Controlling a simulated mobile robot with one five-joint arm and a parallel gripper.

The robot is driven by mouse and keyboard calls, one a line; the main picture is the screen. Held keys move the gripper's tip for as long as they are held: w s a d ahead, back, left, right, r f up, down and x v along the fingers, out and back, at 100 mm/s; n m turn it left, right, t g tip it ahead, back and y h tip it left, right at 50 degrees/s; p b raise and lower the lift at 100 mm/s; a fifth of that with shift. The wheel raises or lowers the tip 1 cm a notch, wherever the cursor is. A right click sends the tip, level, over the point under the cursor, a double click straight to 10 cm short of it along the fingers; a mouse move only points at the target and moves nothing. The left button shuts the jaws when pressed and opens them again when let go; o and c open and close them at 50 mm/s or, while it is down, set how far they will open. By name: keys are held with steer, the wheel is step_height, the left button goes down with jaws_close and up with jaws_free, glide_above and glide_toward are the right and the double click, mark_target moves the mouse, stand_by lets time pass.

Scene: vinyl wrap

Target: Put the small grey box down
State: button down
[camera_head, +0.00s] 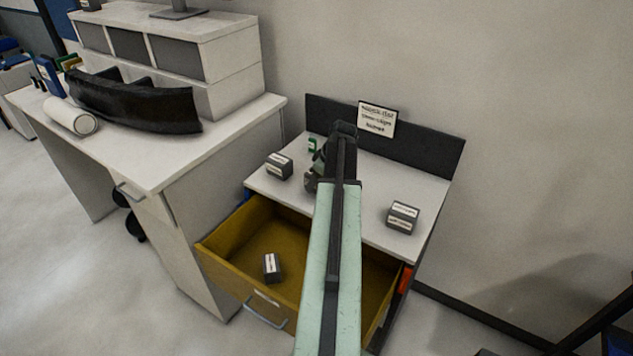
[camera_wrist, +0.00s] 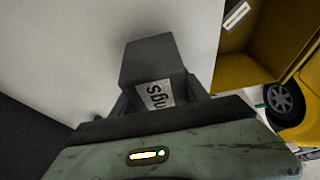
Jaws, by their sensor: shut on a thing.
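My gripper (camera_wrist: 157,95) is shut on a small grey box (camera_wrist: 150,58). The wrist view shows its plain grey top and a white label ending in "ngs", with a finger on either side. Behind the box is a white surface; I cannot tell whether the box touches it. In the head view my gripper (camera_head: 317,168) is over the white cabinet top (camera_head: 370,180), mostly hidden by my arm, and the held box cannot be made out.
Grey labelled boxes stand on the cabinet top at left (camera_head: 279,166) and right (camera_head: 402,218). Another (camera_head: 271,267) lies in the open yellow drawer (camera_head: 225,262). A dark back panel (camera_head: 425,146) carries a sign (camera_head: 377,118). A white desk (camera_head: 150,155) stands left.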

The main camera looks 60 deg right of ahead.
step_height(320, 180, up, 2)
steer(key=shift+r+p, duration=0.1)
steer(key=shift+p, duration=0.5)
steer(key=s+a, duration=0.2)
steer(key=s, duration=0.2)
steer(key=s+a, duration=0.3)
steer(key=s, duration=0.1)
steer(key=s+a+r+p, duration=0.1)
steer(key=s+a, duration=0.2)
steer(key=s, duration=0.2)
steer(key=shift+s+a, duration=0.2)
steer(key=shift+s, duration=0.1)
steer(key=shift+f, duration=0.3)
